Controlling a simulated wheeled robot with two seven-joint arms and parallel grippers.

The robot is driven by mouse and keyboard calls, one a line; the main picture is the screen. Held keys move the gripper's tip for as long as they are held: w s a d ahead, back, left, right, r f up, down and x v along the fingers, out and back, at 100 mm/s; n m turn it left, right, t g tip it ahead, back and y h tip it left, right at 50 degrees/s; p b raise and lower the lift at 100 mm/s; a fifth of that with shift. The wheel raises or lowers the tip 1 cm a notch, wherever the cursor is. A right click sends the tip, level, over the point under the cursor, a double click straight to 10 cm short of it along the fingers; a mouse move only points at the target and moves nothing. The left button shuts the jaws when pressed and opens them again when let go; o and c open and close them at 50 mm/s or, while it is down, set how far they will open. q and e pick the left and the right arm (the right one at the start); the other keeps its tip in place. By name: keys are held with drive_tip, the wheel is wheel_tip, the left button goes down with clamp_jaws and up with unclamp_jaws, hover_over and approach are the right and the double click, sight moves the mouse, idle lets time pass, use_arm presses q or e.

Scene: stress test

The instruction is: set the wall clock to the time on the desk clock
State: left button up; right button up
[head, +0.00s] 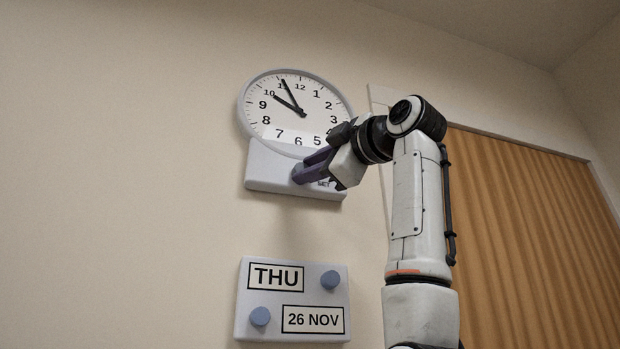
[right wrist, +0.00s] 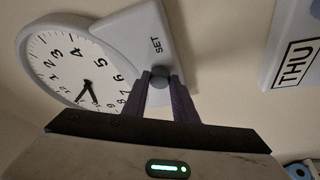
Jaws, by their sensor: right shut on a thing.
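The wall clock (head: 290,124) is round with a white face and grey rim, mounted high on the wall. Its short hand points at about 10 and its long hand at about 11, so it reads about 9:55. Below the face is a grey panel (head: 266,170) marked SET. My right gripper (head: 303,172) is at this panel. In the right wrist view, its purple fingers are shut on a round grey knob (right wrist: 160,81) beside the SET label. The clock face (right wrist: 68,66) shows there too, turned around. The desk clock and my left gripper are not in view.
A grey calendar board (head: 293,274) reading THU and 26 NOV, with two blue knobs, hangs below the clock. A wooden slatted panel (head: 530,240) in a pale frame is at the right. The wall left of the clock is bare.

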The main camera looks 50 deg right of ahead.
drive_tip(key=shift+r+n, duration=0.1)
drive_tip(key=shift+n, duration=0.5)
drive_tip(key=o, duration=1)
drive_tip(key=shift+o, duration=0.2)
drive_tip(key=shift+s, duration=0.1)
drive_tip(key=b+v, duration=0.2)
drive_tip(key=v, duration=0.8)
drive_tip(key=shift+s+b, duration=0.2)
drive_tip(key=shift+b, duration=0.1)
drive_tip(key=shift+r, duration=0.15)
